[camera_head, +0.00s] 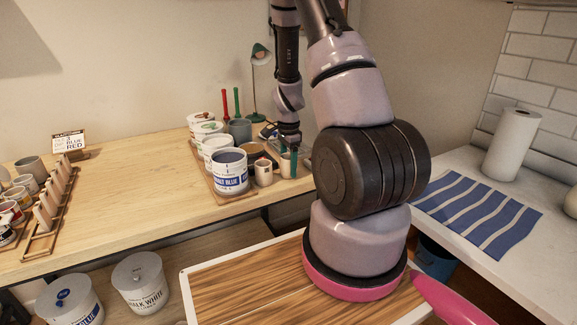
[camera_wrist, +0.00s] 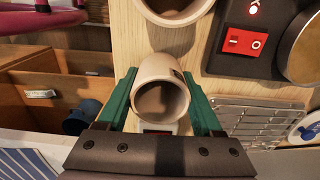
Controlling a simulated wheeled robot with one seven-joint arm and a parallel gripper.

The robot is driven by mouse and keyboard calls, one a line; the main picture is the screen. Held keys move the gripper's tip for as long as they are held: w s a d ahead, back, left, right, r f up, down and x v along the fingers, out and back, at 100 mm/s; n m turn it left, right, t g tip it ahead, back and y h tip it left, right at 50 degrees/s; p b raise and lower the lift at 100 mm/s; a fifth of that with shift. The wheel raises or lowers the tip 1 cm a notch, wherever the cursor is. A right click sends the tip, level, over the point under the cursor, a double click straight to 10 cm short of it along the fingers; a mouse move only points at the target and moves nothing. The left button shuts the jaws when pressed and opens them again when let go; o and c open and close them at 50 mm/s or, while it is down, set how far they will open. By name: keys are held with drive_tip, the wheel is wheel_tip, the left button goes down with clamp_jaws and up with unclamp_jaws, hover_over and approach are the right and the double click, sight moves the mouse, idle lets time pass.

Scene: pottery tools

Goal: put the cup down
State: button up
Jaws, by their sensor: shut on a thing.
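My gripper (camera_wrist: 160,88) has green fingers, one on each side of a beige cup (camera_wrist: 162,103), and is shut on it. In the wrist view I look down at the cup's round rim and shaded inside. I cannot tell whether the cup's base touches anything. A small pale object with a dark red display (camera_wrist: 158,128) shows just below the cup in the wrist view.
A second beige cup (camera_wrist: 175,8) stands close by. A black device with a red switch (camera_wrist: 245,41) and a metal grid (camera_wrist: 262,118) lie to the right. In the head view, a cobalt blue paint bucket (camera_head: 230,175) and a small cup (camera_head: 263,173) stand left of my gripper.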

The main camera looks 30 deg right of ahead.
drive_tip(key=o, duration=1.4)
drive_tip(key=s+a+r+n+t, duration=0.1)
drive_tip(key=a+r, duration=0.1)
drive_tip(key=r, duration=0.8)
drive_tip(key=s+a+r+n+t, duration=0.1)
drive_tip(key=r, duration=0.9)
drive_tip(key=s+a+r+n+t, duration=0.1)
drive_tip(key=s+a+r+n, duration=0.2)
drive_tip(key=s+r, duration=0.3)
drive_tip(key=s+a+r+n+t+y, duration=0.1)
drive_tip(key=s+a+r+n+t, duration=0.1)
drive_tip(key=s+a+r+n, duration=0.2)
drive_tip(key=s+a+r+n+t+y, duration=0.1)
drive_tip(key=s+a+r+n+t, duration=0.1)
drive_tip(key=s+r, duration=0.5)
drive_tip(key=shift+s+a+r+n, duration=0.3)
drive_tip(key=shift+a+r+n, duration=0.45)
drive_tip(key=shift+n, duration=0.55)
